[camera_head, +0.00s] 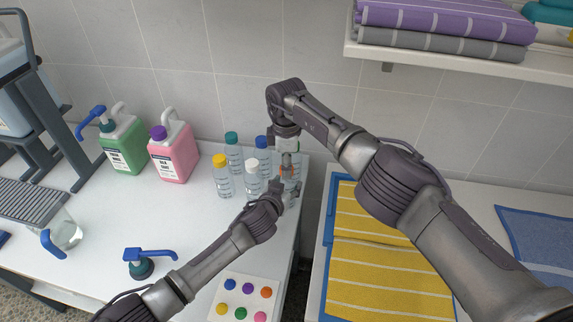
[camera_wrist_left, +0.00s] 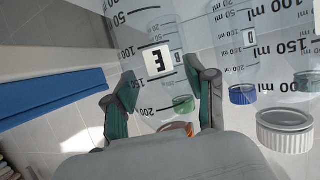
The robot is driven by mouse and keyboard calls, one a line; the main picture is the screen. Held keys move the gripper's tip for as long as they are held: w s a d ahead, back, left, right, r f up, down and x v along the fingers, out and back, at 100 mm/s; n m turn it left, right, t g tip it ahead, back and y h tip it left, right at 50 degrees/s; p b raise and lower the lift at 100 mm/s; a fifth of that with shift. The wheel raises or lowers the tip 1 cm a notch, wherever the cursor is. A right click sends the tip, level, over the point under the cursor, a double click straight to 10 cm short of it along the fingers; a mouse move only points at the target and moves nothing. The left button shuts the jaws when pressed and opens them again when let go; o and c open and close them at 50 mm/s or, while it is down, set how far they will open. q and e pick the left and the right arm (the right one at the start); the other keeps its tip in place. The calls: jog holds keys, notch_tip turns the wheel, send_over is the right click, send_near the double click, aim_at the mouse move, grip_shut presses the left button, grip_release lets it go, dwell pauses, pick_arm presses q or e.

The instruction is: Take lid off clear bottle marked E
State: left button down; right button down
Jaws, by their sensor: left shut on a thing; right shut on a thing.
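The clear bottle marked E (camera_wrist_left: 158,60) stands at the right end of the bottle group, its label facing the left wrist camera. My left gripper (camera_head: 287,193) is shut on it from the front. In the left wrist view its fingers (camera_wrist_left: 165,95) sit on both sides of the bottle. My right gripper (camera_head: 287,170) reaches down from above and is shut at the bottle's top. Orange edges of what looks like its lid (camera_wrist_left: 180,127) show there. The grippers hide most of the lid, so I cannot tell whether it is seated or loose.
Close to the left stand bottles with white (camera_head: 252,163), blue (camera_head: 262,142), yellow (camera_head: 220,160) and teal (camera_head: 232,138) lids. Green (camera_head: 124,145) and pink (camera_head: 174,153) jugs stand farther left. The table's right edge is near; a yellow towel (camera_head: 385,275) lies beyond it.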

jog(key=n, duration=1.3)
jog(key=shift+n, duration=0.3)
jog(key=n, duration=0.6)
jog(key=shift+r+n, duration=0.1)
jog(key=shift+n, duration=0.2)
jog(key=n, duration=0.6)
jog(key=shift+n, duration=0.3)
jog(key=n, duration=1)
jog(key=shift+n, duration=0.4)
jog(key=n, duration=0.9)
jog(key=shift+n, duration=0.3)
